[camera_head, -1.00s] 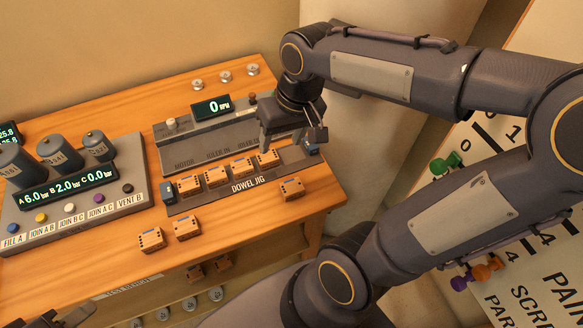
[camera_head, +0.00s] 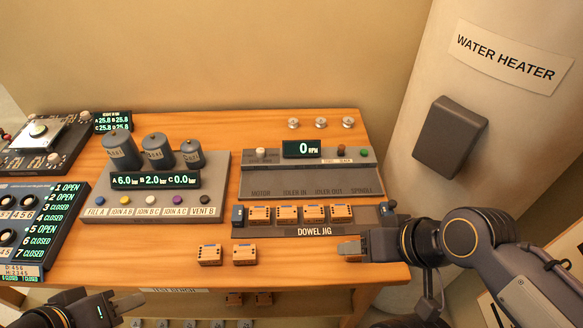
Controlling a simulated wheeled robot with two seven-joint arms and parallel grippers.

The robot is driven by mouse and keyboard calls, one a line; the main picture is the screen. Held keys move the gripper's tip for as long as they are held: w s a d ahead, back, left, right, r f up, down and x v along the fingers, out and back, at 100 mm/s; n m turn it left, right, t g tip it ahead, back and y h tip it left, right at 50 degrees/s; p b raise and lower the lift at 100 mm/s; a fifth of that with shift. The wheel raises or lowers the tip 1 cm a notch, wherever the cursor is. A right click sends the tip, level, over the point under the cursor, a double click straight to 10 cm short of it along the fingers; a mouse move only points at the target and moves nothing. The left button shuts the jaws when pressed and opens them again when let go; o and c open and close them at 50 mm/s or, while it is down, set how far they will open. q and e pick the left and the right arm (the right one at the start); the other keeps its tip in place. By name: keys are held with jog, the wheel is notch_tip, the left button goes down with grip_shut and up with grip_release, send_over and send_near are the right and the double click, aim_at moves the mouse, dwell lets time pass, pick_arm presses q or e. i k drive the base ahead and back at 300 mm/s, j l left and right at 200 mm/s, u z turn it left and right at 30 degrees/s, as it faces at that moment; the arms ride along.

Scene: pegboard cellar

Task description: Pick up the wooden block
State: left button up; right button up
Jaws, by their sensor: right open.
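A small orange wooden block (camera_head: 349,248) with dark marks lies on the table, in front of the dowel jig's right end. My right gripper (camera_head: 364,244) is open at the block's right side, low over the table; I cannot tell whether its fingers touch the block. Several similar blocks (camera_head: 287,214) sit in a row in the dowel jig (camera_head: 312,231). Two more, a left one (camera_head: 210,255) and a right one (camera_head: 245,255), lie on the table to the left. My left gripper (camera_head: 115,300) is at the bottom left, away from the blocks; its opening is unclear.
A motor and spindle panel (camera_head: 310,182) stands behind the jig. A panel with canisters (camera_head: 150,208) is to the left. Blocks also lie on a lower shelf (camera_head: 249,299). A water heater (camera_head: 420,110) rises to the right of the table. Bare wood (camera_head: 300,262) lies left of the gripper.

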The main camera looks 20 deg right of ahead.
aim_at(208, 254)
jog(key=k+j, duration=0.1)
jog(key=j, duration=1.55)
